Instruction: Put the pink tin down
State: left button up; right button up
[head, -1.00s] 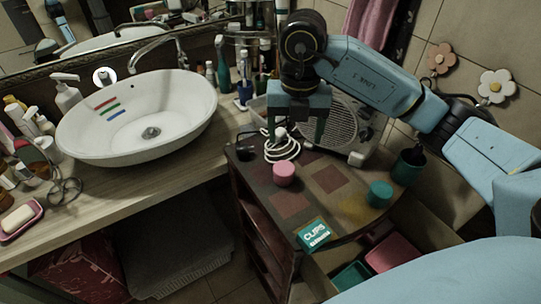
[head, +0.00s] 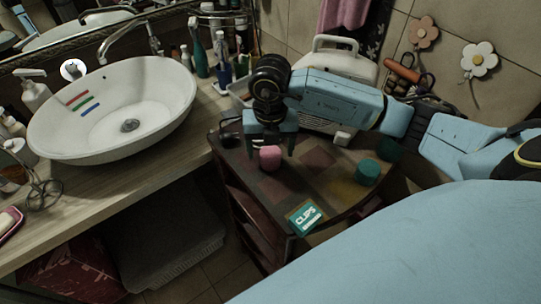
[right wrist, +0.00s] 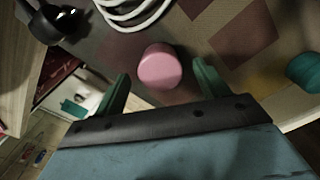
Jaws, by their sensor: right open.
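The pink tin (head: 270,157) stands upright on the patchwork-topped corner table, near its back left part. My right gripper (head: 271,149) is open just above and around it, one finger to each side in the head view. In the right wrist view the pink tin (right wrist: 160,66) shows between and slightly beyond the two green fingertips (right wrist: 161,76), with gaps on both sides. The gripper does not hold it. My left gripper is not in view.
On the table (head: 314,158) are a teal tin (head: 367,172), a dark green cup (head: 389,149) and a CLIPS box (head: 306,217) at the front edge. A white heater (head: 339,66) stands behind. The basin (head: 110,110) is at left. White cable (right wrist: 135,12) lies near the tin.

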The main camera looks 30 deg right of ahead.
notch_tip(320, 180, down, 2)
jog(key=shift+r, duration=0.1)
jog(key=c, duration=1.1)
